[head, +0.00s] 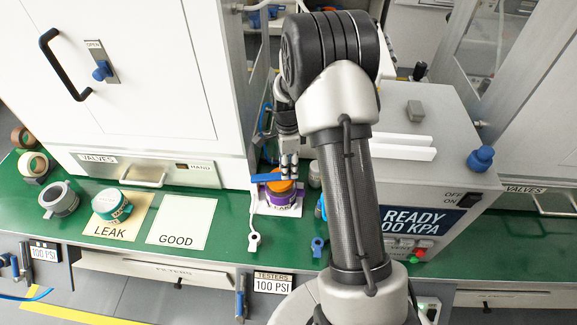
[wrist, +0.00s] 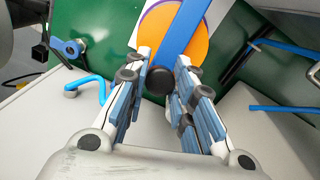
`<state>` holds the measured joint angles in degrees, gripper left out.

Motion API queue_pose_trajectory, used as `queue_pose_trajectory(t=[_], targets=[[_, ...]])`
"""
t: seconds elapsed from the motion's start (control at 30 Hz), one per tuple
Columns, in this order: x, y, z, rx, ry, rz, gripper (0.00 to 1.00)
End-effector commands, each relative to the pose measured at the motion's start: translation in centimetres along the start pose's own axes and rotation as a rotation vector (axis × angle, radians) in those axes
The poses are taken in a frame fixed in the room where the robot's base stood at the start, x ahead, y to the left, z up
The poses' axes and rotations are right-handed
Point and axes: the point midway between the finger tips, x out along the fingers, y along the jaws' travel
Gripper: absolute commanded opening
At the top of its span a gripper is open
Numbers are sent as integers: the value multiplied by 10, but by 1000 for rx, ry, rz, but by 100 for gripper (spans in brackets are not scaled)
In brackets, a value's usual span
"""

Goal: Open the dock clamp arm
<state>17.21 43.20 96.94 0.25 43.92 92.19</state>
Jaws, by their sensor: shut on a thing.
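The dock clamp arm is a blue bar (head: 267,178) lying across the top of an orange and purple round part (head: 284,198) in the dock. In the wrist view the blue bar (wrist: 184,25) crosses the orange top (wrist: 158,28) and ends in a black knob (wrist: 159,81) between my fingers. My gripper (head: 289,167) reaches down over the part. In the wrist view my gripper (wrist: 162,68) is shut on the bar's knob end. The clamp's hinge cannot be made out clearly.
The grey READY box (head: 415,190) stands close on the right, the white cabinet (head: 150,70) behind left. A white-ended lead (head: 254,241) lies in front of the dock. LEAK (head: 105,228) and GOOD (head: 182,222) mats lie left; GOOD is empty.

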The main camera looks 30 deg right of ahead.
Motion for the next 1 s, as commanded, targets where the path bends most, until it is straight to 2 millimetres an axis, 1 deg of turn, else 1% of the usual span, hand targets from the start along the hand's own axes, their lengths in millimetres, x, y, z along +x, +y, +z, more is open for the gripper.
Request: queue_pose_trajectory(t=[0.2,0.47,0.77,0.8,1.0], targets=[[-1,0,1,-1,6,2,0],[-16,-1,11,4,119,33,0],[-15,-2,11,10,134,33,0],[-15,-2,11,10,133,33,24],[-15,-2,11,10,133,34,37]])
